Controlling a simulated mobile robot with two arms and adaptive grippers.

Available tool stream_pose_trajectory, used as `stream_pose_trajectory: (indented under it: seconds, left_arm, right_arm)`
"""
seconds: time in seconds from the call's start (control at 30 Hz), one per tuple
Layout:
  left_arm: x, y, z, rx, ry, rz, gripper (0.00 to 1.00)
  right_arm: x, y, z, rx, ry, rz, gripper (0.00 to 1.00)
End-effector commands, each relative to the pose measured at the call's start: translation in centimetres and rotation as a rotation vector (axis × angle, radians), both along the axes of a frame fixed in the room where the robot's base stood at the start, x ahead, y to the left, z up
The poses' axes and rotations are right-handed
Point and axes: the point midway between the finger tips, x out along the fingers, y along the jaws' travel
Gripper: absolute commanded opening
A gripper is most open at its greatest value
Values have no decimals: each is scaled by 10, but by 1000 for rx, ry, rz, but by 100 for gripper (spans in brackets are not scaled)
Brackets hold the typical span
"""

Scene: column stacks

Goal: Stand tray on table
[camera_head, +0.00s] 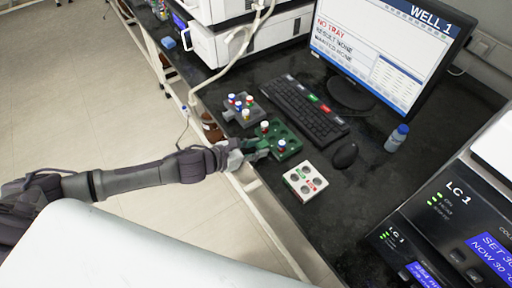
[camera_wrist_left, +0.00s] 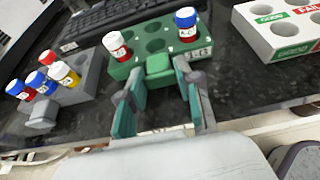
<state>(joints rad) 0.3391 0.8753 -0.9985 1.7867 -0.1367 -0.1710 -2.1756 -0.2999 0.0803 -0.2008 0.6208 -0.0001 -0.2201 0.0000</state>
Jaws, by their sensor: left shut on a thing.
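The green tray (camera_head: 289,142) is at the near edge of the dark table (camera_head: 375,185), between a grey tray and a white tray. My left gripper (camera_head: 253,149) is shut on the tray's green block-like handle (camera_wrist_left: 158,66), with a finger on either side in the left wrist view. The tray looks about level. I cannot tell whether its underside touches the table. My right gripper is not in view.
Behind are a keyboard (camera_head: 300,108), mouse (camera_head: 345,155), monitor and blue-capped bottle (camera_head: 396,139). Instruments stand at the right. Bare table lies right of the white tray.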

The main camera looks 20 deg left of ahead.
Motion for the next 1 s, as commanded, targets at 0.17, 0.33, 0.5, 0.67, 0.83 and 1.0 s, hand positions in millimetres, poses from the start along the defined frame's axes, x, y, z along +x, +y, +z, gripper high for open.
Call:
stream_pose_trajectory:
  seconds: [0.17, 0.33, 0.5, 0.67, 0.83, 1.0]
  left_arm:
    - [0, 0, 1, 0, -1, 0, 0]
    - [0, 0, -2, 0, -1, 1, 42]
    - [0, 0, -2, 0, 0, 1, 59]
    - [0, 0, -2, 0, 0, 1, 59]
    - [-2, 3, 2, 2, 1, 1, 59]
    - [-24, 19, 11, 4, 2, 0, 59]
  right_arm:
    - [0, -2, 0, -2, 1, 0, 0]
    - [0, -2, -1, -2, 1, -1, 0]
    - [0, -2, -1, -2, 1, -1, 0]
    - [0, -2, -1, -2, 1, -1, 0]
    - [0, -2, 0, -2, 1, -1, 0]
    - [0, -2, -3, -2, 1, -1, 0]
